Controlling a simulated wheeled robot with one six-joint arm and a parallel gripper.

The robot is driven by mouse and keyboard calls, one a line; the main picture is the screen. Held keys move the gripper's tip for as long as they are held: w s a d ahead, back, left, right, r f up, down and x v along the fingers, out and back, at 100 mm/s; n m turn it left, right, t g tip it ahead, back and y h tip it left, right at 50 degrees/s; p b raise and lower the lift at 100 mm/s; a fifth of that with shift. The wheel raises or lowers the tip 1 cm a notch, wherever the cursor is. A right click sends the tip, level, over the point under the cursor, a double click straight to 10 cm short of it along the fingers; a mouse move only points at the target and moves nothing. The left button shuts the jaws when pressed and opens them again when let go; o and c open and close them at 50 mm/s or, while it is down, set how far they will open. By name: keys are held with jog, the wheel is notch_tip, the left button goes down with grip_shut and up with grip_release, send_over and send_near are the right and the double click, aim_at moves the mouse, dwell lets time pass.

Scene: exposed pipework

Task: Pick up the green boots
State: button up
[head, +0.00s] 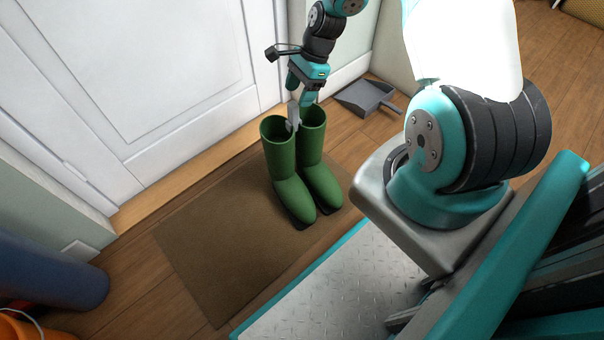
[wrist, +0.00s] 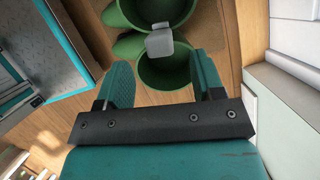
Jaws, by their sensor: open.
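The green boots (head: 284,165) stand upright side by side on the brown mat, toes toward the lower right of the head view. In the wrist view their round open tops (wrist: 167,76) show from above. A small light grey piece (wrist: 160,40) sits between the two tops; it also shows in the head view (head: 293,116). My gripper (head: 300,92) is above the boot tops, pointing down. In the wrist view its two teal fingers (wrist: 164,78) are spread apart with nothing held between them. The grey piece lies beyond the fingertips in that view.
A brown mat (head: 220,235) lies by the white door (head: 130,80). A grey dustpan (head: 366,98) lies on the wooden floor beyond the boots. A dark blue cylinder (head: 45,272) and an orange thing (head: 30,325) are at lower left. The mat's left part is clear.

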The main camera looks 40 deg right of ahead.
aim_at(294, 103)
jog(key=b+x, duration=0.4)
jog(key=x, duration=0.3)
jog(key=shift+r, duration=0.1)
grip_shut()
